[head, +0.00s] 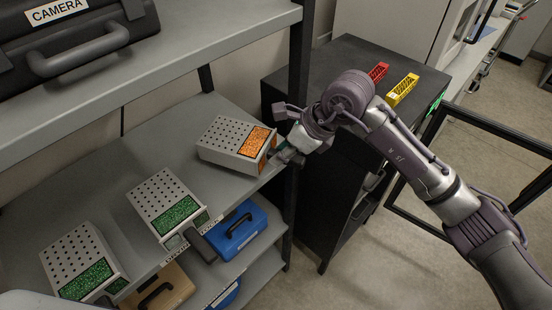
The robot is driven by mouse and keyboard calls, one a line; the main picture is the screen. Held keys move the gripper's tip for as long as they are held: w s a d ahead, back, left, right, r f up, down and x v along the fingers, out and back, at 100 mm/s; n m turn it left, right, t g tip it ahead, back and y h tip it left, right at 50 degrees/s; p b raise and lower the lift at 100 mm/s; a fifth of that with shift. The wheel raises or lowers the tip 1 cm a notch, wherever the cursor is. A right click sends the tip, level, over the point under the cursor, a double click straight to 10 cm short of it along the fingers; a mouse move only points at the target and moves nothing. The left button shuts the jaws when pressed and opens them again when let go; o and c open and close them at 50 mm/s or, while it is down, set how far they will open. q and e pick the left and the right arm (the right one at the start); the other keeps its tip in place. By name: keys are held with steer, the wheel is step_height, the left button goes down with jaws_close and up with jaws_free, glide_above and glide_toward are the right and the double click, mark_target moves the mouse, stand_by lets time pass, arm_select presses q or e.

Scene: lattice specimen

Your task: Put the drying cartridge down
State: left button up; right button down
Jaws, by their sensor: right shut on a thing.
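A drying cartridge (229,140), a pale grey box with a perforated top and an orange window, is at the right end of the middle shelf (120,215). My right gripper (288,155) is shut on its near right end, where the handle is mostly hidden by the fingers. I cannot tell whether its underside touches the shelf. Two similar cartridges with green windows stand to its left, one in the middle (162,199) and one at the far left (76,256). My left gripper is not in view.
A black camera case (80,45) sits on the upper shelf (200,42). A blue case (236,232) and a tan case (160,288) are below. A dark cabinet (340,60) carries a red rack (378,71) and a yellow rack (403,87). Bare shelf lies between the cartridges.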

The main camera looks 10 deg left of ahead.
steer(key=shift+a+f, duration=0.2)
steer(key=shift+f, duration=0.1)
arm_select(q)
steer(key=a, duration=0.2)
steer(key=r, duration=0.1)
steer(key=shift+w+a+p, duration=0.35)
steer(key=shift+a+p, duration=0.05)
arm_select(e)
step_height(320, 180, down, 3)
steer(key=shift+f, duration=0.2)
steer(key=c, duration=1.3)
jaws_free()
steer(key=shift+a, duration=0.1)
steer(key=o, duration=0.3)
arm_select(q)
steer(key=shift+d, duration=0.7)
arm_select(e)
steer(key=shift+o, duration=0.4)
